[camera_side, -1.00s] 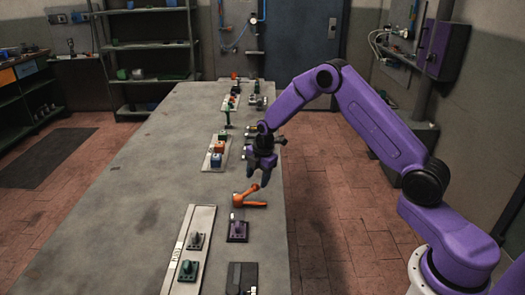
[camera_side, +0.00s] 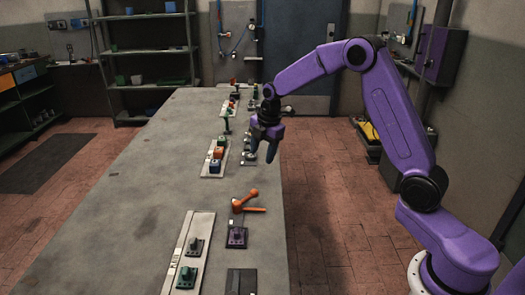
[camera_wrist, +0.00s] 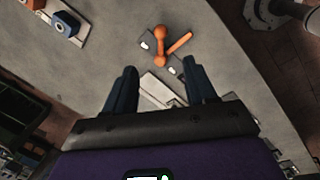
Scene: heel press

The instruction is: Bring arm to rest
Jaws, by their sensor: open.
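My purple arm ends in my gripper (camera_side: 264,150), which hangs fingers down above the right edge of the grey table (camera_side: 150,170). In the wrist view my gripper's two dark fingers (camera_wrist: 160,88) are apart with nothing between them. The orange press handle (camera_side: 248,200) stands on the table in front of the gripper, well clear of it. It also shows in the wrist view beyond the fingertips (camera_wrist: 162,48).
Dark purple (camera_side: 237,237) and green (camera_side: 188,277) fixtures stand near the table's front. A plate with coloured blocks (camera_side: 216,156) lies left of my gripper. Shelves (camera_side: 150,60) and a wall cabinet (camera_side: 443,52) stand behind. The table's left side is bare.

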